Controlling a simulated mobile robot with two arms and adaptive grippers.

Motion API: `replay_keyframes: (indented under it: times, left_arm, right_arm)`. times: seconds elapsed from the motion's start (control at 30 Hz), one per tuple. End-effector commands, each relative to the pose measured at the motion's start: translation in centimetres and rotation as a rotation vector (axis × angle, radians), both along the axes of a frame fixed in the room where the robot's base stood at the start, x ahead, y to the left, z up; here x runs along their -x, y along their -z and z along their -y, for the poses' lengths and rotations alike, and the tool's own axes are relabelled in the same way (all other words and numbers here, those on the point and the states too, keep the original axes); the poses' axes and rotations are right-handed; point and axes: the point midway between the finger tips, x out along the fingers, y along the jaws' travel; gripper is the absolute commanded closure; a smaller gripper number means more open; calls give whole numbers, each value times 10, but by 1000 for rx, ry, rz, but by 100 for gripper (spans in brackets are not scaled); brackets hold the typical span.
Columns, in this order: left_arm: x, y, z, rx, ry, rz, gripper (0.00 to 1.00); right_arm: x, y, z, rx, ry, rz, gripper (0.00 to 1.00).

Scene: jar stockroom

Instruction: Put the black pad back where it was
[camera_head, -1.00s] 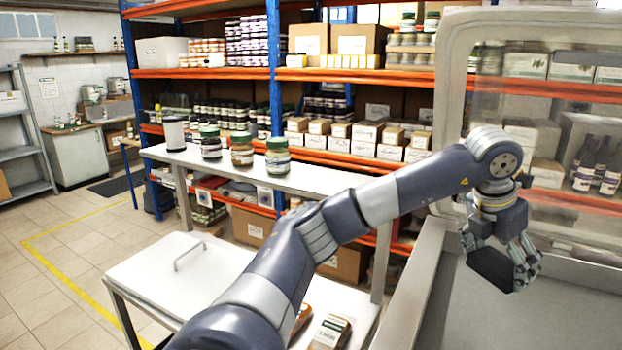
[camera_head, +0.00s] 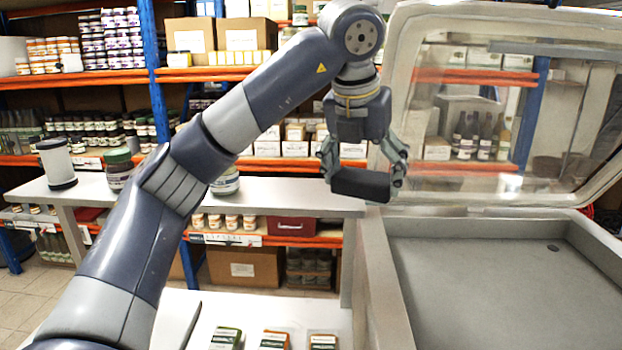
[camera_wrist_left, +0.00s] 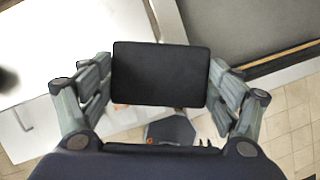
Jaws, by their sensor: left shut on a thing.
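The black pad (camera_head: 360,185) is a dark flat block with rounded corners. My left gripper (camera_head: 362,178) is shut on it, with a finger at each end. The gripper holds the pad in the air in front of the shelf table, near the left edge of the open grey chest. In the left wrist view the pad (camera_wrist_left: 161,74) lies between the fingers of the left gripper (camera_wrist_left: 160,85). My right gripper is not in view.
The grey chest (camera_head: 490,262) at right has an empty floor and a raised clear lid (camera_head: 490,100). The shelf table (camera_head: 290,198) bears jars (camera_head: 225,182) and a white canister (camera_head: 57,163). Several packets (camera_head: 274,340) lie on the low white table (camera_head: 195,305).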

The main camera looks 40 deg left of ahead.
Motion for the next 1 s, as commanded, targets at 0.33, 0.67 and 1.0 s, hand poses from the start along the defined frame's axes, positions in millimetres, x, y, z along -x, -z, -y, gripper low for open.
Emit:
replay_keyframes:
  times: [0.33, 0.67, 1.0]
  left_arm:
    - [-32, 4, -86, 2, -7, -3, 40]
    - [-45, 9, -118, 1, -5, -2, 40]
    - [-45, 46, -117, 1, 0, 0, 40]
  right_arm:
    - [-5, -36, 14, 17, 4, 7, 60]
    - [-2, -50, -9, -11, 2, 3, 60]
    - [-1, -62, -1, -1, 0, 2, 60]
